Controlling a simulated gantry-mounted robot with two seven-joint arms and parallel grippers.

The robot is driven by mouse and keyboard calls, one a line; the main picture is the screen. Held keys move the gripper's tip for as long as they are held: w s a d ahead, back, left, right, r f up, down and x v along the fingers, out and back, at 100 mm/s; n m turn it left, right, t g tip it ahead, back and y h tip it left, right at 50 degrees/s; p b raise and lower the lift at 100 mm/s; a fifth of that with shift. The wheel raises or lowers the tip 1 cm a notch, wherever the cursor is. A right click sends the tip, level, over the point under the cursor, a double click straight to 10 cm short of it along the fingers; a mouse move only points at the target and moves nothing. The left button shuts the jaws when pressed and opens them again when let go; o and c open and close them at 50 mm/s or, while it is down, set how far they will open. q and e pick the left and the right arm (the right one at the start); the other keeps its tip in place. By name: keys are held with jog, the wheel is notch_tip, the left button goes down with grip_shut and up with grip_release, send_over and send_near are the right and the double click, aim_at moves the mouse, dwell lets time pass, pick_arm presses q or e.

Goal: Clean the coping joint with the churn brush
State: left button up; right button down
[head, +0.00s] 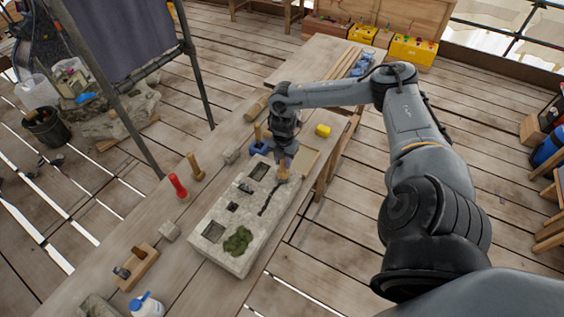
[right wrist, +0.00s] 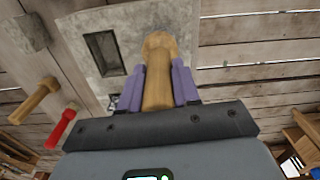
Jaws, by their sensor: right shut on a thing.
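My right gripper (head: 284,157) is above the stone's far right end, shut on the wooden handle of the churn brush (head: 283,176). The brush's lower end is at or just above the stone near the joint's far end; contact cannot be told. In the right wrist view the purple fingers clasp the handle (right wrist: 158,75); the bristles are hidden. My left gripper is not in view.
Left of the stone stand a red-handled tool (head: 178,186) and a wooden-handled tool (head: 195,167).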

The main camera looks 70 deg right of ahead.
jog(key=shift+r, duration=0.2)
notch_tip(320, 180, up, 7)
jog(key=p, duration=0.7)
jog(key=shift+f, duration=0.1)
jog(key=shift+m, duration=0.3)
